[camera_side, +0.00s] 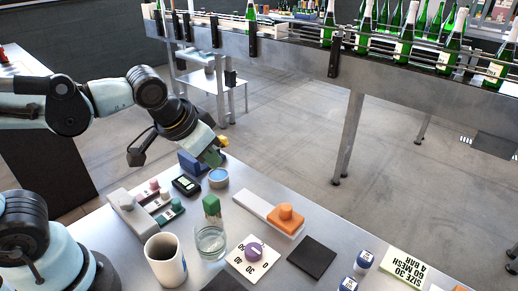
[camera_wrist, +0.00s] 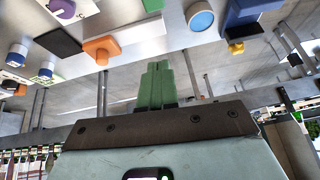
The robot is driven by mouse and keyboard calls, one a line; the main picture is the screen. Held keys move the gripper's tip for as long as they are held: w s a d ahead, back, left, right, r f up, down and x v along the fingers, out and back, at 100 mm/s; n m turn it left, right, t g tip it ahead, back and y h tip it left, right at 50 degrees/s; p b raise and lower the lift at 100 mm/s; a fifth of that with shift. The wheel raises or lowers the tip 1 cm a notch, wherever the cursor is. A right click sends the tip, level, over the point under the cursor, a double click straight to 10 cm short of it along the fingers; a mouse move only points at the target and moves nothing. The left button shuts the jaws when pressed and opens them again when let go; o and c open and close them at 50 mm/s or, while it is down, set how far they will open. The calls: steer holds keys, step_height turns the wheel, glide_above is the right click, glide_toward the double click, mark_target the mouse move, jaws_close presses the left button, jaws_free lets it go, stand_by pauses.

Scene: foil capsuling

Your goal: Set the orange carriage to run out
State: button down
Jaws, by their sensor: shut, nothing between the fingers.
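The orange carriage (camera_side: 287,217), a block with a round knob on top, sits towards the right, near end of a pale flat track (camera_side: 252,205) on the metal table. The bare part of the track runs from it to the upper left. In the wrist view the orange carriage (camera_wrist: 101,48) lies upper left of my fingers, with the track beside it. My gripper (camera_side: 213,158) is above the table's back part, left of and apart from the carriage. Its green fingers (camera_wrist: 158,84) are shut together and empty.
Near the carriage are a black pad (camera_side: 312,257), a purple knob (camera_side: 254,251) on a numbered plate and a printed card (camera_side: 408,268). A glass (camera_side: 210,241), white mug (camera_side: 165,261), green block (camera_side: 211,205) and blue round tin (camera_side: 219,178) stand left. A bottle conveyor runs behind.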

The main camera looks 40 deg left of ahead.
mark_target(286, 215)
steer(key=d+f+m+y, duration=0.1)
steer(key=d+y, duration=0.3)
steer(key=d, duration=2)
steer(key=shift+w+f, duration=0.45)
steer(key=shift+f, duration=0.1)
steer(key=x, duration=0.9)
steer(key=shift+w+a+f, duration=0.1)
steer(key=shift+w+a, duration=0.15)
steer(key=shift+w, duration=0.1)
steer(key=a, duration=0.1)
steer(key=w+a, duration=0.1)
steer(key=a, duration=0.1)
steer(key=shift+f, duration=0.1)
steer(key=shift+a, duration=0.45)
